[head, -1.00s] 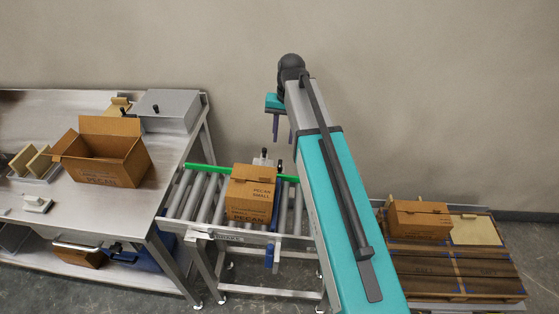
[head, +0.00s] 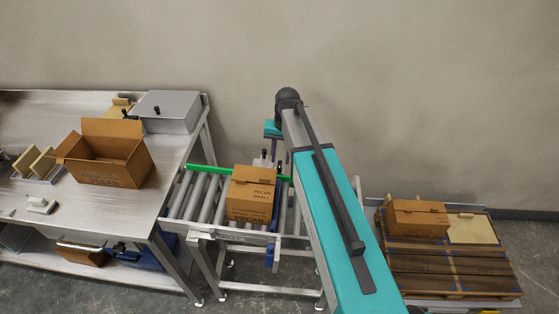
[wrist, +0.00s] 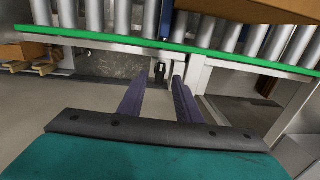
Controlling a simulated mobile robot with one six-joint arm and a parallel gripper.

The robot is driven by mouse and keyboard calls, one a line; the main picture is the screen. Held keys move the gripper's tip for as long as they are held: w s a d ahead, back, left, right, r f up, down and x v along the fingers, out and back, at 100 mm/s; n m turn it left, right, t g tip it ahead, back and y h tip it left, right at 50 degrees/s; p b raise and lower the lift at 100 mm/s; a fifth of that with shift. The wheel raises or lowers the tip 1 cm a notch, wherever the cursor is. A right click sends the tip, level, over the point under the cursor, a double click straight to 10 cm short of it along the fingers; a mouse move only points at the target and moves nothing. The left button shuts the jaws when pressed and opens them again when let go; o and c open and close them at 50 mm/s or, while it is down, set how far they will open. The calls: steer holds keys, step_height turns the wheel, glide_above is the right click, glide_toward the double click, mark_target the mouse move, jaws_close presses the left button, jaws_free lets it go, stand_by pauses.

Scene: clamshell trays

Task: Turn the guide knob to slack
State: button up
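The green guide rail (head: 205,171) runs along the far side of the roller conveyor and crosses the top of the wrist view (wrist: 100,39). A small black knob (wrist: 158,72) stands on a grey bracket by the rail. In the wrist view it appears between my fingertips, beyond them; I cannot tell whether they touch it. In the head view, a black knob (head: 264,153) shows behind the carton. My gripper (wrist: 157,80) is open, its two purple fingers apart and empty. In the head view my arm hides much of it. The knob's setting is not readable.
A closed pecan carton (head: 252,195) sits on the rollers (head: 196,197), close to the rail. An open carton (head: 105,168) stands on the steel bench (head: 60,220) at left. A pallet (head: 450,270) with another carton (head: 417,218) is at right.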

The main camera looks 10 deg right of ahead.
mark_target(280, 164)
steer(key=shift+a+f+p, duration=0.15)
steer(key=shift+f+p, duration=0.2)
steer(key=shift+f, duration=1.15)
jaws_close()
